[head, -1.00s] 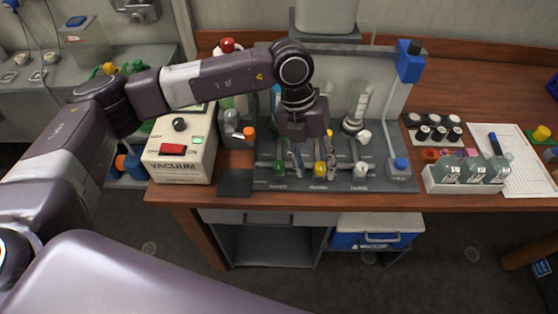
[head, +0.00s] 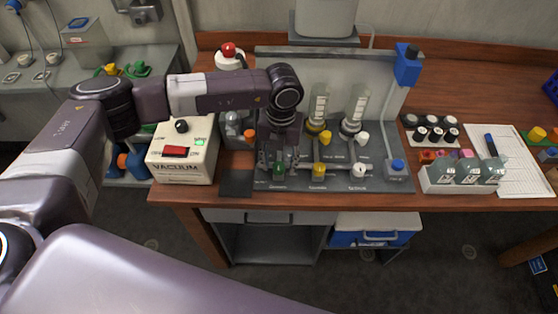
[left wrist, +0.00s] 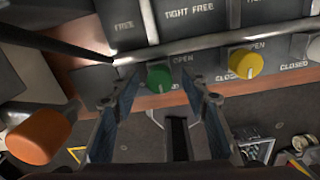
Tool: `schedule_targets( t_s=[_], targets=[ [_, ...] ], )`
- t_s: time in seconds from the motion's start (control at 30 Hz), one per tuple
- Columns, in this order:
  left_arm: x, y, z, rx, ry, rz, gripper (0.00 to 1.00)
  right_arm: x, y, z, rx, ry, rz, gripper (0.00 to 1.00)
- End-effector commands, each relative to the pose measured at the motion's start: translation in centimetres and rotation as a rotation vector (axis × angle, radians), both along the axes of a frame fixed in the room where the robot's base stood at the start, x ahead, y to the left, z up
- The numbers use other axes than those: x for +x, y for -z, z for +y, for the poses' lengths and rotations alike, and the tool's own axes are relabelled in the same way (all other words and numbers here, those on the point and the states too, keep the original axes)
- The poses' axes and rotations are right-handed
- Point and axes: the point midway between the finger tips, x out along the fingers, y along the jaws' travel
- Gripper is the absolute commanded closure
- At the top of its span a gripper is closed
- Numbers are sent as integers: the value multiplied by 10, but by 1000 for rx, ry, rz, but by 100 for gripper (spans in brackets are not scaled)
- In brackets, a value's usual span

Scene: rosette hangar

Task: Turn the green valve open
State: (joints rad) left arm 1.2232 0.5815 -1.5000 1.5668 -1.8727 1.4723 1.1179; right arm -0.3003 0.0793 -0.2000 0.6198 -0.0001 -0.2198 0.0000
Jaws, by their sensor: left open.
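The green valve knob (head: 279,169) is at the left of a row of coloured knobs along the front of the grey rack. In the left wrist view the green knob (left wrist: 159,77) lies between and just beyond my fingertips, with OPEN printed to its right. My left gripper (head: 279,158) is open, with its fingers on either side of the green knob. In the left wrist view the open left gripper (left wrist: 160,101) shows clear gaps between both fingers and the knob. The arm hides part of the rack behind. My right gripper is not in view.
A yellow knob (head: 319,170) and a white knob (head: 359,171) stand right of the green one. An orange knob (left wrist: 39,135) is close on the left in the wrist view. The vacuum box (head: 183,153) stands left of the rack. A bottle holder (head: 461,183) is at the right.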

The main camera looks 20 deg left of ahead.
Motion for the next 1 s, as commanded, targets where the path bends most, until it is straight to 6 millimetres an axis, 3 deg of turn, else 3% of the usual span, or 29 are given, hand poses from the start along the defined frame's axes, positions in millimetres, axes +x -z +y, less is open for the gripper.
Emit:
schedule_targets(
  t_s=[0.17,0.53,1.0],
  targets=[
    [0,0,0,0,0,0,60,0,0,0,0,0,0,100],
    [0,0,0,0,0,0,100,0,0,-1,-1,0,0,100],
    [0,2,0,-1,-126,0,100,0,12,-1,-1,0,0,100]
  ],
)
